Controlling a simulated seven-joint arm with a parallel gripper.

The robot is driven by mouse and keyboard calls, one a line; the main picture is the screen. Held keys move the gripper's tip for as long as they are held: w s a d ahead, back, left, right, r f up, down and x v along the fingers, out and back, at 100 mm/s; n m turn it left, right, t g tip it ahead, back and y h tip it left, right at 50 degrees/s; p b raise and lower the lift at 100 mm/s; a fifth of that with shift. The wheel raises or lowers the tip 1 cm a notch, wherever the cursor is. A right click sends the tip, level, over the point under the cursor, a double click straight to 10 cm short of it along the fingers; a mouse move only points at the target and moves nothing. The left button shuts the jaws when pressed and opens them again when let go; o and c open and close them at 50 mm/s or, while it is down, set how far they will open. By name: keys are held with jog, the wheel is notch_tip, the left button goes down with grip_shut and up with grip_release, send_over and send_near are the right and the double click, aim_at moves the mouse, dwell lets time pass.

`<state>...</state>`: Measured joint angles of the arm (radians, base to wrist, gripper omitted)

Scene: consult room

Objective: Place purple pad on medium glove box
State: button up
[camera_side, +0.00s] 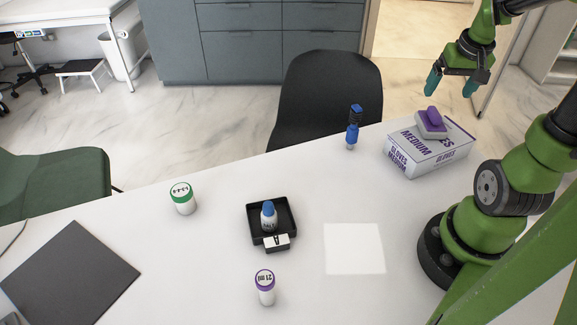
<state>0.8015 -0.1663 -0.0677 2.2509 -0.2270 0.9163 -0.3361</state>
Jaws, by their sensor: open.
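The purple pad (432,116), with a grey-white base, rests on top of the medium glove box (417,160). The glove box is white with purple lettering and lies on the table at the right. My gripper (452,86) is open and empty, with teal fingertips apart. In the picture it appears above the pad and a little to its right, not touching it.
A blue bottle-like item (352,132) stands left of the glove box. A black tray (250,224) holds a small blue-capped bottle (268,218). A green-lidded jar (183,199), a purple-lidded jar (265,287), a white square (354,249) and a dark mat (72,277) share the table.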

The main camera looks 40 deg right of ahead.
jog(key=shift+a+r, duration=0.15)
jog(key=shift+r, duration=0.3)
jog(key=w+a+r+n+t+y, duration=0.1)
jog(key=a+r+n+t+y, duration=0.1)
jog(key=a, duration=1.1)
jog(key=w+a+r+n+t+y, duration=0.2)
jog(key=a+r+n+t, duration=0.1)
jog(key=a, duration=1)
jog(key=shift+a+r, duration=0.4)
jog(key=shift+r, duration=0.15)
